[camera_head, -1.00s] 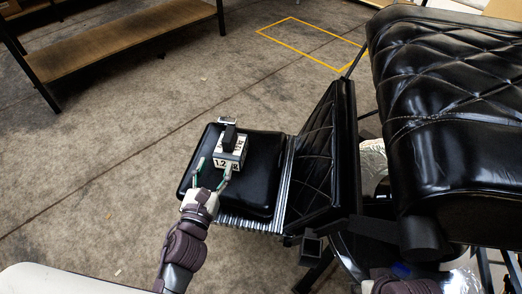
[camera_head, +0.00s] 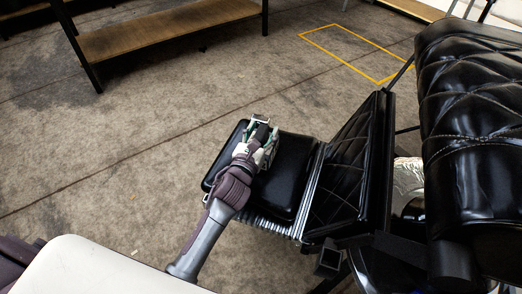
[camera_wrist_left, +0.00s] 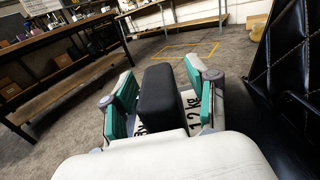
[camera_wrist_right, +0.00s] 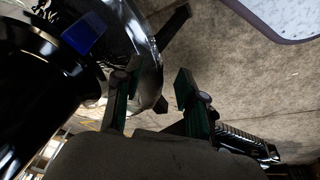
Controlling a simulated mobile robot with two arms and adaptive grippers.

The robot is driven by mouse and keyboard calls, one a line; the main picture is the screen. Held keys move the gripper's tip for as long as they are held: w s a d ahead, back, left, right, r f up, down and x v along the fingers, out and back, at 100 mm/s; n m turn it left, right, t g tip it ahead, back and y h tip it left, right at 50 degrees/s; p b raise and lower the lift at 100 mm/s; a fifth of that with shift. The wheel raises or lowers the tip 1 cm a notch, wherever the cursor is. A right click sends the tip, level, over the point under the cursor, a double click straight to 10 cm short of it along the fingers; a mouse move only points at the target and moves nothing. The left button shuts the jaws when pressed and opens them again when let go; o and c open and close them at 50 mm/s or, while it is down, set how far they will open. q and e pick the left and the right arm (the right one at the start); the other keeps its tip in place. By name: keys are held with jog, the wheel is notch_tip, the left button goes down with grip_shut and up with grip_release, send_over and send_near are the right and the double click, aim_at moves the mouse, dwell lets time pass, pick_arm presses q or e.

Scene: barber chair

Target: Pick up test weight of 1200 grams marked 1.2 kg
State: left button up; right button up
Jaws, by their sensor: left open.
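The test weight is a white block with a black handle (camera_wrist_left: 160,95) and a "1.2 kg" marking (camera_wrist_left: 192,128) on its side. It sits on the black footrest pad (camera_head: 292,185) of the barber chair. My left gripper (camera_head: 264,133) is over the weight and hides most of it in the head view. In the left wrist view its green-padded fingers are open, one on each side of the handle, with gaps visible. My right gripper (camera_wrist_right: 152,80) shows only in the right wrist view, with its fingers apart and nothing between them.
The chair's leg panel (camera_head: 350,170) rises right of the pad, with the quilted seat (camera_head: 475,120) beyond. A wooden shelf (camera_head: 165,30) stands at the back left. A yellow floor outline (camera_head: 355,52) lies behind. Open floor surrounds the pad's left side. Chair metalwork is near the right gripper.

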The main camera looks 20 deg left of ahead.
pick_arm(q)
jog(key=shift+w, duration=0.65)
grip_shut()
jog(key=shift+r, duration=0.25)
